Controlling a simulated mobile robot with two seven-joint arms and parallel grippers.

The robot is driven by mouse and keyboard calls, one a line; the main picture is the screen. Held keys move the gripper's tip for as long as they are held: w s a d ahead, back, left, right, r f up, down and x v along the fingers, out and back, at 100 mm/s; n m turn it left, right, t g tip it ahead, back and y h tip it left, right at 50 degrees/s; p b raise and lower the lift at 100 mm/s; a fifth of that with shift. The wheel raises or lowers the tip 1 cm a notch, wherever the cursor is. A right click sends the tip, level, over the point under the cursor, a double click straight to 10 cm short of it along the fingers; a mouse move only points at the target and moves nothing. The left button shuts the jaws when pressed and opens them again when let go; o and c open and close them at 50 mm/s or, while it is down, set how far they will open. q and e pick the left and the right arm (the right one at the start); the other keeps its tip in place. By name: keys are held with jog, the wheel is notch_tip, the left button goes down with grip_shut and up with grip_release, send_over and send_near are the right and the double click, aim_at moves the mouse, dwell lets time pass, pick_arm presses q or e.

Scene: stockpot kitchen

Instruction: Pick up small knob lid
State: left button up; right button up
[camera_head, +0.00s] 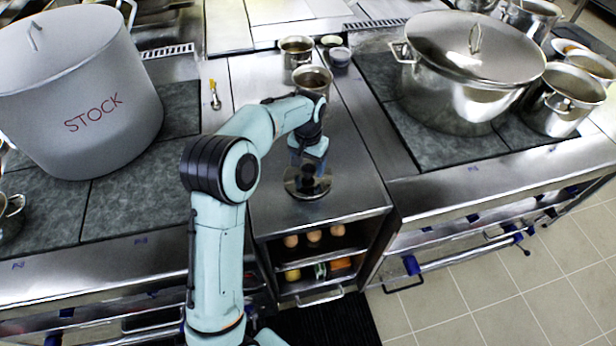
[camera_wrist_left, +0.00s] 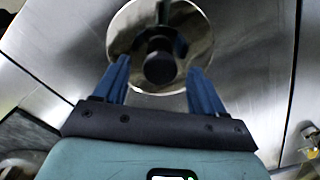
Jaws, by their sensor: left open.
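The small knob lid (camera_head: 307,184) is a round shiny metal disc with a black knob, lying on the steel counter near its front edge in the head view. In the left wrist view the lid (camera_wrist_left: 128,35) shows at the top, with its black knob (camera_wrist_left: 159,66) near the middle. My left gripper (camera_wrist_left: 158,72) is open, with one blue finger on each side of the knob. In the head view the left gripper (camera_head: 308,165) is right over the lid and hides part of it. My right gripper is not in view.
A large grey STOCK pot (camera_head: 78,90) stands at left. A big lidded steel pot (camera_head: 465,85) stands on the right stove. Small pots (camera_head: 312,80) sit behind my gripper. A spoon (camera_head: 214,98) lies left. Shelves below hold eggs (camera_head: 314,236). The counter beside the lid is clear.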

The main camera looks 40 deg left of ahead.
pick_arm(q)
notch_tip(320, 180, down, 2)
jog(key=shift+f, duration=0.1)
jog(key=c, duration=1.2)
jog(key=shift+r, duration=0.2)
